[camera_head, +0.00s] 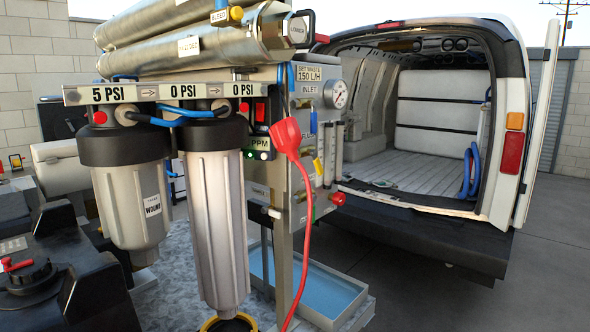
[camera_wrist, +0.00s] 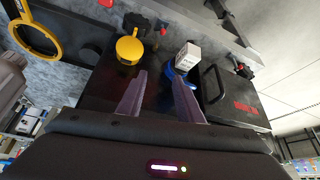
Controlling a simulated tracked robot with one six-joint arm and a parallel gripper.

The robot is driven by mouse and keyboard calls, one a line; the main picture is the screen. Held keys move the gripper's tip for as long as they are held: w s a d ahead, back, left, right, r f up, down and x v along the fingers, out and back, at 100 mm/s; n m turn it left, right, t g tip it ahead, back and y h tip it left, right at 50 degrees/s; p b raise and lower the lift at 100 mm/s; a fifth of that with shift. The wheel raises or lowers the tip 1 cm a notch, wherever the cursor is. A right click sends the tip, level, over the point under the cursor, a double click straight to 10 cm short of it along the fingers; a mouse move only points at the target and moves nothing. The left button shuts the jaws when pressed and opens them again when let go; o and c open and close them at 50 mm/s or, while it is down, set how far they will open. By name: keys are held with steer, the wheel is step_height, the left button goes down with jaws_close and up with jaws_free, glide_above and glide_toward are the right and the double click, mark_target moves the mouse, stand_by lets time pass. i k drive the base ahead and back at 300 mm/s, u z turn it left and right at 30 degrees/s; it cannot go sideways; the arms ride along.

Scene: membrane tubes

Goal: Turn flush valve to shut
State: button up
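The filter skid's panel (camera_head: 308,175) carries several small valve handles: a blue one (camera_head: 313,122), a yellow one (camera_head: 318,165) and a green one (camera_head: 312,215). A red knob (camera_head: 338,198) sticks out at the panel's right edge. Their labels are too small to read, so I cannot tell which is the flush valve. My gripper (camera_wrist: 158,78) shows only in the wrist view. Its two fingers are apart with nothing between them. Beyond the fingers are a yellow round cap (camera_wrist: 130,48) and a white box (camera_wrist: 188,55) by a blue ring. No valve is clearly within the fingers.
Two filter housings (camera_head: 218,205) hang at the front of the skid. A red plug (camera_head: 287,136) with a red cord hangs before the panel. A tray of water (camera_head: 312,287) lies below. A black case (camera_wrist: 235,100) lies right of the fingers. An open white van (camera_head: 508,120) stands behind.

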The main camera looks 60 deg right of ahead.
mark_target(312, 152)
steer(key=u, duration=0.4)
steer(key=k, duration=1.35)
steer(key=z, duration=0.9)
steer(key=i, duration=1)
steer(key=z, duration=0.05)
